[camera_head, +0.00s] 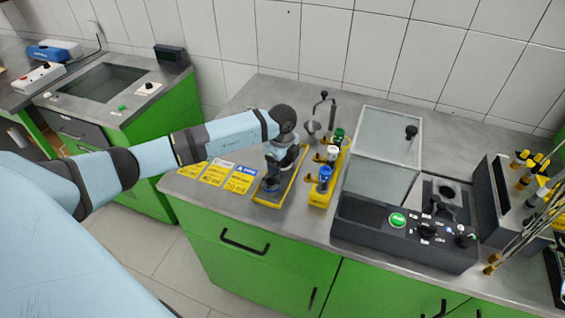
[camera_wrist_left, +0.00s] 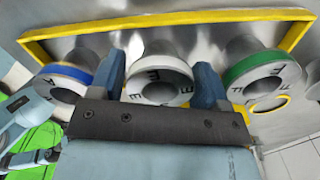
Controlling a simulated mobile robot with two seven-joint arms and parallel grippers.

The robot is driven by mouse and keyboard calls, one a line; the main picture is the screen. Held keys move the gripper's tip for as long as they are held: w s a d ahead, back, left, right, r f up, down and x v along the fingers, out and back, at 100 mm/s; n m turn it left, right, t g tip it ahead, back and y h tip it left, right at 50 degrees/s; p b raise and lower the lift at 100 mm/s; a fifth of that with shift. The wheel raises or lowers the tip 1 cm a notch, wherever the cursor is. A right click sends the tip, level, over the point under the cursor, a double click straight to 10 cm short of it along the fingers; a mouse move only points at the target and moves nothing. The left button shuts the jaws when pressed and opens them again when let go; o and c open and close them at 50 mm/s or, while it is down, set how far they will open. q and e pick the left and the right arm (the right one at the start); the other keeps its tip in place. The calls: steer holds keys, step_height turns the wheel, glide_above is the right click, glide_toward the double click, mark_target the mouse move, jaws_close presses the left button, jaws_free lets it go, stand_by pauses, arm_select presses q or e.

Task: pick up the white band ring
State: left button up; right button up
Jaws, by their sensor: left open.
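In the left wrist view the white band ring (camera_wrist_left: 159,65), a grey ring with dark letters on its face, sits in the middle of a row in a yellow-rimmed tray (camera_wrist_left: 150,21). My left gripper (camera_wrist_left: 160,78) is open, with one blue finger on each side of this ring. Contact cannot be told. A blue band ring (camera_wrist_left: 68,72) is to the left and a green band ring (camera_wrist_left: 255,68) to the right. In the head view my left gripper (camera_head: 271,184) is low over the tray (camera_head: 293,181) and hides the rings. My right gripper is not in view.
Right of the tray, a yellow rack (camera_head: 320,197) holds items with blue, white and green tops. A dark control box (camera_head: 395,235) with a green button stands beyond it. Yellow and white label cards (camera_head: 216,173) lie on the bench to the left.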

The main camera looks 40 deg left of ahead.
arm_select(q)
steer(key=shift+f, duration=0.35)
steer(key=c, duration=0.8)
steer(key=shift+r, duration=0.1)
